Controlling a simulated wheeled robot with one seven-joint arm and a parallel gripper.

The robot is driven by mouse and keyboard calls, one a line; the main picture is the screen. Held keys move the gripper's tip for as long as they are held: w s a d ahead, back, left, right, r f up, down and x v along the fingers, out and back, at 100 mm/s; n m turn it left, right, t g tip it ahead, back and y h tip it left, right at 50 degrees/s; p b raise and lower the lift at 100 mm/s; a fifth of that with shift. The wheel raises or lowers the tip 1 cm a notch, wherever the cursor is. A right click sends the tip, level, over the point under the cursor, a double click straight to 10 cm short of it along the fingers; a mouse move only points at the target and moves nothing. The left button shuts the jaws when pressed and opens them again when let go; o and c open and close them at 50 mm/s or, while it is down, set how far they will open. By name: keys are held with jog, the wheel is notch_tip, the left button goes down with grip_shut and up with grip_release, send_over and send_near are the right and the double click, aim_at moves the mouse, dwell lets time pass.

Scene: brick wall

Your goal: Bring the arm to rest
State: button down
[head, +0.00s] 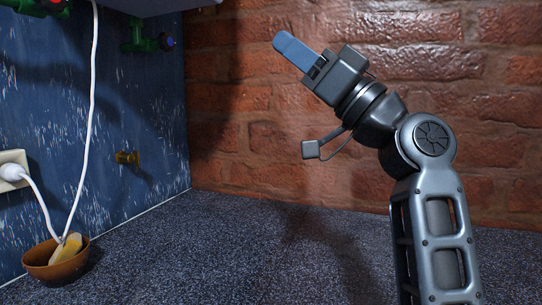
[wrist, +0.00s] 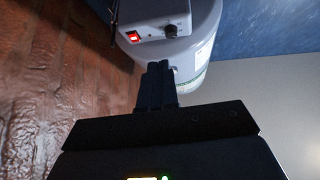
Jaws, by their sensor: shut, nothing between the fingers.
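My gripper (head: 283,42) is raised in front of the brick wall in the head view, at the end of my bent arm. Its blue-grey fingers point up and to the left and are shut together with nothing between them. In the wrist view the dark fingers of my gripper (wrist: 159,68) are together. They appear in front of a white rounded appliance (wrist: 196,60) with a control box (wrist: 155,22), a lit red switch and a black knob. I cannot tell how far the fingers are from it.
A brown bowl (head: 40,268) holding a yellowish object (head: 67,247) stands at the lower left, with a white cable (head: 92,110) running down to it. A wall socket with a plug (head: 14,172) and a brass fitting (head: 127,158) are on the blue wall. The speckled surface (head: 240,245) is clear in the middle.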

jog(key=d+f+m+t+h, duration=0.2)
jog(key=f+m+h, duration=0.1)
jog(key=f, duration=0.5)
jog(key=d+f+m+t+h+p, duration=0.1)
jog(key=d+f+m+t+h, duration=0.2)
jog(key=f, duration=0.5)
jog(key=d+f+m+t+h, duration=0.1)
jog(key=f+m+h, duration=0.25)
jog(key=f, duration=0.35)
jog(key=s+d+f+m+h+p, duration=0.1)
jog(key=s+d+f+h, duration=0.25)
jog(key=s+f, duration=0.35)
jog(key=s+d+f+m+h, duration=0.2)
jog(key=s+d+f+h, duration=0.15)
jog(key=f, duration=0.55)
jog(key=s+d+f+g+h+p, duration=0.1)
jog(key=s+d+f+h, duration=0.15)
jog(key=s, duration=0.65)
jog(key=s+d+f+g+h+p, duration=0.15)
jog(key=s+f, duration=0.25)
jog(key=s, duration=0.6)
jog(key=s+r+n, duration=0.1)
jog(key=s+r, duration=0.1)
jog(key=s, duration=0.6)
jog(key=s+d+r+n+g+h, duration=0.1)
jog(key=s, duration=0.7)
jog(key=shift+d+r, duration=0.25)
jog(key=shift+r, duration=0.1)
jog(key=shift+g+h, duration=0.25)
